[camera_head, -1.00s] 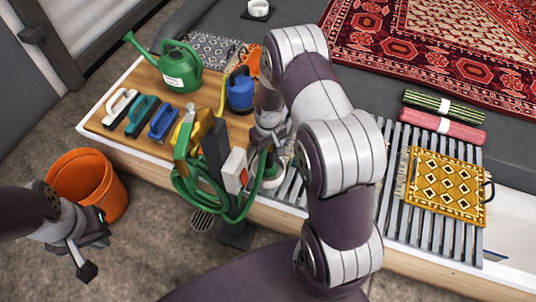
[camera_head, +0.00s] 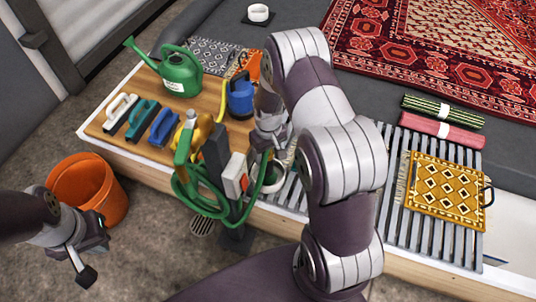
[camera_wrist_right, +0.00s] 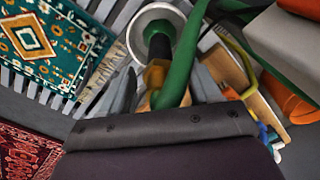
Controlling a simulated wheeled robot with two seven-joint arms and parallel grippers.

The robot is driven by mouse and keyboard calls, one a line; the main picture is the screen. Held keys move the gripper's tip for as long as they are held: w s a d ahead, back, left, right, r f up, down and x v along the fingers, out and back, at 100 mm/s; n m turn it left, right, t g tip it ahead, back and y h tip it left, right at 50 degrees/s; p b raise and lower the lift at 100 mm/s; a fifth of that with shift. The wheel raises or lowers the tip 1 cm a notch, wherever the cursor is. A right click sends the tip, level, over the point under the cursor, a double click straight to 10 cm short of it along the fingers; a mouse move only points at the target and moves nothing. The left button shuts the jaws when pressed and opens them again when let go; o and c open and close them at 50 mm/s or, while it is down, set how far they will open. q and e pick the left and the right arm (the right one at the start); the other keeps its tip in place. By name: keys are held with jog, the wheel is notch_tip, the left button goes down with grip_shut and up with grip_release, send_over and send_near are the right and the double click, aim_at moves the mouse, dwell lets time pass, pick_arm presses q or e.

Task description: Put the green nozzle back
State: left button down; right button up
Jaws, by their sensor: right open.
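The green nozzle (camera_wrist_right: 180,65) shows in the right wrist view, with a yellow band and a black end inside a pale round cup (camera_wrist_right: 138,22). In the head view the cup (camera_head: 274,186) is at the bench's front edge, with green in it. My right gripper (camera_head: 268,142) is just above the cup. In the wrist view its two grey fingers (camera_wrist_right: 163,88) are apart on either side of the nozzle. Contact with them cannot be told. My left gripper (camera_head: 92,258) is low at the left, away from the bench; its jaws are unclear.
A green hose (camera_head: 205,205) hangs on a dark post (camera_head: 215,150) beside the cup. Rolled rugs (camera_head: 444,129) and a yellow rug (camera_head: 446,190) lie right. An orange bucket (camera_head: 75,185) stands left.

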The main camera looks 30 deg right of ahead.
notch_tip(320, 180, up, 9)
jog(key=p, duration=0.2)
jog(key=shift+f+p, duration=0.2)
jog(key=shift+p, duration=0.15)
jog(key=s+a+r+t, duration=0.1)
jog(key=s+a+r, duration=0.7)
jog(key=s+r, duration=0.4)
jog(key=shift+s+r, duration=0.2)
jog(key=shift+s, duration=0.6)
jog(key=shift+a, duration=0.1)
